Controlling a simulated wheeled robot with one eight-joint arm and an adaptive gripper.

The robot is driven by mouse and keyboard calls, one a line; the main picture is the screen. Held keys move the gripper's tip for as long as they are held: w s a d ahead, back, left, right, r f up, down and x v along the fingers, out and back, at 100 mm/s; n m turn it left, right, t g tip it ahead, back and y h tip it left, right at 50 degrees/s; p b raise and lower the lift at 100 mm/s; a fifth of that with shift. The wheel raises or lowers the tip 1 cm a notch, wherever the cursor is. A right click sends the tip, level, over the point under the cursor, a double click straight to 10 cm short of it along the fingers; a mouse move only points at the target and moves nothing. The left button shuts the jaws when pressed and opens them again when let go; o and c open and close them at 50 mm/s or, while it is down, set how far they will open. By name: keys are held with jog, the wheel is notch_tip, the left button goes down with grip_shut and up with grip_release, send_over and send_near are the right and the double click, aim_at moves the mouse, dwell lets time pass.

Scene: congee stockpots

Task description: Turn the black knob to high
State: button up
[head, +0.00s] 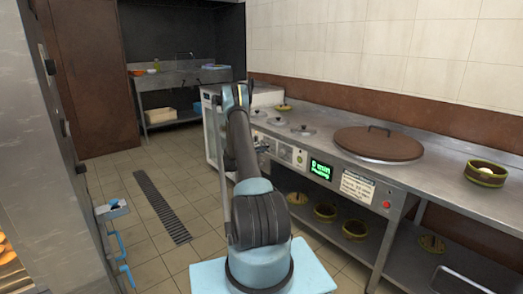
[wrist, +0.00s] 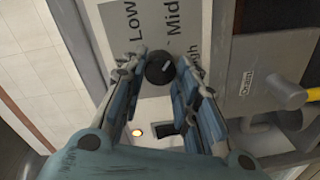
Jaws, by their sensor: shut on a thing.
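The black knob (wrist: 159,71) is round, with a short light mark on its face, on a grey-white label plate (wrist: 150,22) in the wrist view. The plate reads "Low", "Mid" and a partly covered word ending in "gh". The light mark is slanted; I cannot tell exactly which word it points to. My gripper (wrist: 161,64) has one finger on each side of the knob and is shut on it. In the head view my arm reaches to the counter front, and the knob cannot be made out there.
The steel counter (head: 330,148) holds several round lids, a large brown lid (head: 379,143) and a bowl (head: 485,173). A green display (head: 321,170) and red button (head: 387,205) are on its front. Tiled floor at left is clear around a drain grate (head: 161,207).

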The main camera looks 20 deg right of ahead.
jog(key=m, duration=1)
jog(key=shift+m, duration=0.4)
dwell(0.4)
jog(key=o, duration=1.1)
jog(key=shift+s, duration=0.1)
jog(key=v, duration=1.2)
jog(key=shift+f, duration=0.4)
